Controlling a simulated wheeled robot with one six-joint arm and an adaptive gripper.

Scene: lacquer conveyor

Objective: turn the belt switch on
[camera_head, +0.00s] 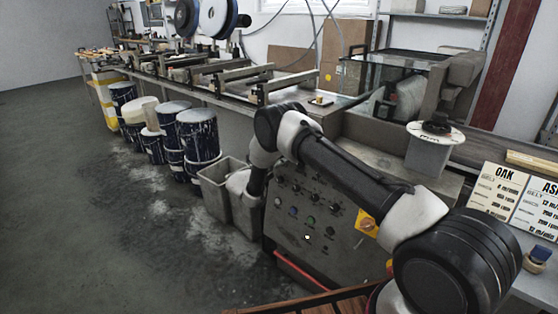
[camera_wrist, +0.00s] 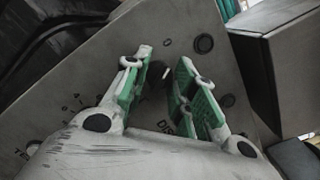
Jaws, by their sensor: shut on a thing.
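The grey control panel (camera_head: 300,230) has several small knobs and buttons and a yellow and red switch (camera_head: 367,225) at its upper right. In the wrist view my gripper (camera_wrist: 165,75) has its green-padded fingers on both sides of a dark knob (camera_wrist: 157,78) with a small white mark beside it. The fingers are shut on this knob, close against the panel face (camera_wrist: 120,60). Part of a label, "DIS", shows below the knob; the rest is hidden by a finger. I cannot read whether this knob is the belt switch. In the head view the fingertips are not clearly visible.
Grey bins (camera_head: 213,190) stand left of the panel, with paint drums (camera_head: 198,135) beyond. The conveyor (camera_head: 215,90) runs along the wall. Sign boards (camera_head: 497,190) stand at the right. Black buttons (camera_wrist: 204,43) sit near my fingers. The floor at left is clear.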

